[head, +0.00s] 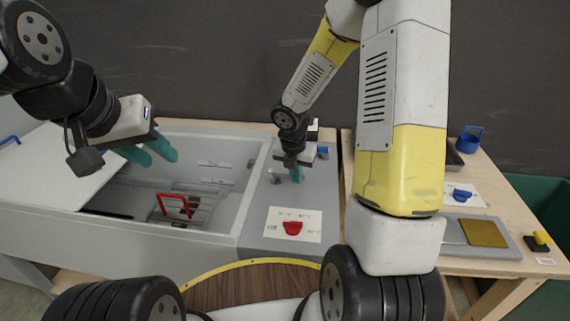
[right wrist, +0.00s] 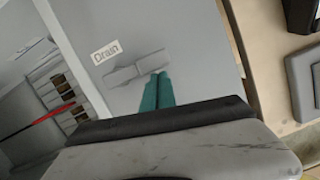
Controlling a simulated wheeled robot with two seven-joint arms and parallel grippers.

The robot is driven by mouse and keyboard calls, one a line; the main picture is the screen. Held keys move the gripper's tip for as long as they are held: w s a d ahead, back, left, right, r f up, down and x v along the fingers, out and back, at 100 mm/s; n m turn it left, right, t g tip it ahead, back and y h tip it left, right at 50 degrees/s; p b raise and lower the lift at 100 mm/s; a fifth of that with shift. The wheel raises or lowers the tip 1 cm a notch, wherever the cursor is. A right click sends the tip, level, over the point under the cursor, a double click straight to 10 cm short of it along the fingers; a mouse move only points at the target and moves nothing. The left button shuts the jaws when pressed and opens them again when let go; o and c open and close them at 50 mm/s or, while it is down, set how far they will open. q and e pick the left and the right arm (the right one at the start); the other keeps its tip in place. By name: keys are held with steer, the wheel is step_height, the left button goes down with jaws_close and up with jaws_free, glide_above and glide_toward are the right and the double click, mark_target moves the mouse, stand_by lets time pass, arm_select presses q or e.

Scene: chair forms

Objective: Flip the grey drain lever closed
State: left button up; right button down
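The grey drain lever (right wrist: 138,68) lies against a grey panel beside a white "Drain" label (right wrist: 106,52) in the right wrist view. It runs slanted, its right end a little higher in the picture. My right gripper (right wrist: 157,75) has its teal fingers together, tips at the lever's right part; I cannot tell whether they touch it. In the head view my right gripper (head: 296,178) points down over the grey panel (head: 258,213), and the lever is not clear there. My left gripper (head: 161,158) is open and empty above the basin, far from the lever.
The open basin holds a rack with a red handle (head: 174,205). A wooden table (head: 507,216) stands to the right with a blue knob (head: 462,193).

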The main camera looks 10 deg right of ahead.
steer(key=shift+w+d, duration=0.25)
steer(key=shift+d, duration=0.05)
stand_by(0.5)
